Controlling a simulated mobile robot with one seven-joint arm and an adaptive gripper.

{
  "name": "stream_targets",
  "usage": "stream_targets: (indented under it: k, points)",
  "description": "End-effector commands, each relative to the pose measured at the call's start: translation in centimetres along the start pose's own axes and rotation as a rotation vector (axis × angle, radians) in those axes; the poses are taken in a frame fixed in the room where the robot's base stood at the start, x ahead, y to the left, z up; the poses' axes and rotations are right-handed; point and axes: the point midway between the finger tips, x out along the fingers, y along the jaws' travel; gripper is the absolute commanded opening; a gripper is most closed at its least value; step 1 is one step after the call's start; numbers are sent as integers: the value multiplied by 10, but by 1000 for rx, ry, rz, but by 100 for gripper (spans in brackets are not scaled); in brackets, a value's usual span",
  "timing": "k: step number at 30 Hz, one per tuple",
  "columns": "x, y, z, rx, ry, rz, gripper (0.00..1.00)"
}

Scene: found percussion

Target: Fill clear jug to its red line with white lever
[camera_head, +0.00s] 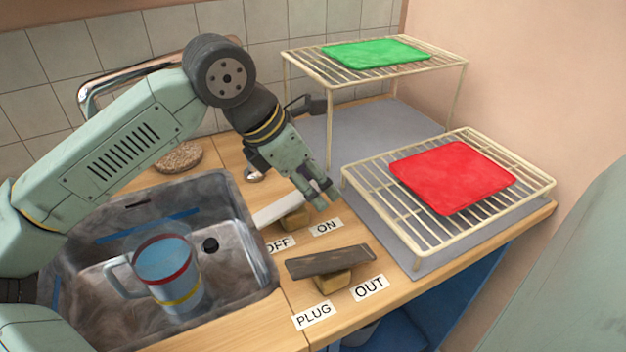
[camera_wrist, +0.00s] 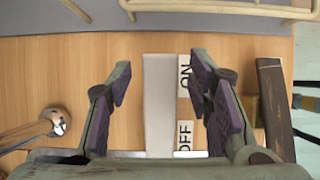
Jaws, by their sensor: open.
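The clear jug (camera_head: 165,275) stands in the sink, with a red band near its top and a yellow band lower down. It looks bluish inside; I cannot tell the water level.
A dark lever (camera_head: 330,262) sits by the PLUG (camera_head: 314,315) and OUT (camera_head: 369,287) labels, close in front. A wire rack with a red cloth (camera_head: 452,176) stands right, and a taller rack with a green cloth (camera_head: 375,54) behind. A chrome tap (camera_head: 135,72) arches behind my arm.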

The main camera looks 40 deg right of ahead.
Motion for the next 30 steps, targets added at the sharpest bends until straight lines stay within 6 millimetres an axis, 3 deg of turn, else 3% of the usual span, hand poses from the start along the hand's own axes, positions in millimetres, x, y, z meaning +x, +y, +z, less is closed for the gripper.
stream_targets:
  k: [10,24,30]
  points:
    - [-10,1,0,-1,2,3,47]
    - [-101,0,0,-1,0,3,47]
    - [-118,0,0,0,1,1,47]
